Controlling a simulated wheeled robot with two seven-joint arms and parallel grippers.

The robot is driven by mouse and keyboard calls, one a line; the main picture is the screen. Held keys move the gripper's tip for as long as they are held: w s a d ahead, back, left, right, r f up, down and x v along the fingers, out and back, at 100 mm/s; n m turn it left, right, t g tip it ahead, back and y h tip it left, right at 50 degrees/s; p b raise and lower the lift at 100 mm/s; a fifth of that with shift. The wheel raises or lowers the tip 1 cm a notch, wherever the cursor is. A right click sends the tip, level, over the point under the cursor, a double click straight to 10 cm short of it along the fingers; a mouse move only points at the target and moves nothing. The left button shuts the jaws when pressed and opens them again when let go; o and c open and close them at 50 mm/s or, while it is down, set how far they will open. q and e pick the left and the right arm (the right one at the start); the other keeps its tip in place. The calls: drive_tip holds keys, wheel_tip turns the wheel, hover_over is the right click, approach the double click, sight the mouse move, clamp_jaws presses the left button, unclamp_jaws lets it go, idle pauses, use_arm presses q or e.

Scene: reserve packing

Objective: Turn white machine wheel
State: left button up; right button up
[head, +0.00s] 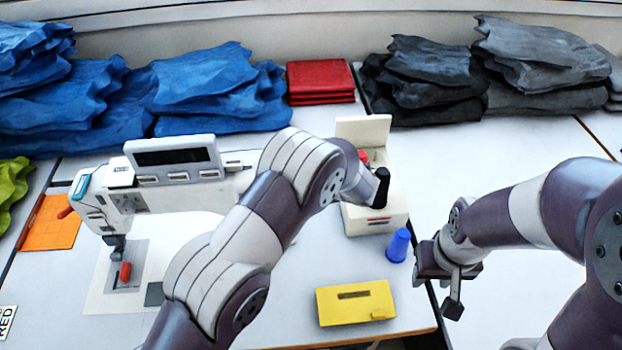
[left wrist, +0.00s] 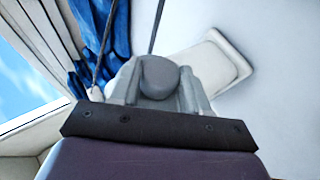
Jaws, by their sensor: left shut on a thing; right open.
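The white sewing machine (head: 92,206) stands at the left of the table in the head view, with a display panel (head: 172,158) on top. My left arm crosses in front of its right end and hides the wheel there. My left gripper (left wrist: 157,88) shows in the left wrist view, its grey fingers closed on both sides of a rounded grey piece, which seems to be the machine wheel (left wrist: 158,72). My right gripper (head: 440,287) is open and empty, right of the yellow box, near the table's front.
A white box (head: 375,222) with a raised lid, a blue cone (head: 398,246) and a yellow box (head: 356,303) lie right of my left arm. Blue cloth (head: 205,85), red cloth (head: 320,80) and dark cloth (head: 425,85) are stacked behind. The right table is largely clear.

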use_arm(q)
drive_tip(key=shift+f, duration=0.15)
drive_tip(key=o, duration=1.1)
drive_tip(key=shift+c, duration=0.2)
drive_tip(key=b+v, duration=0.2)
drive_tip(key=v, duration=1)
drive_tip(key=shift+s+r, duration=0.2)
drive_tip(key=shift+r, duration=0.05)
drive_tip(key=shift+d, duration=0.15)
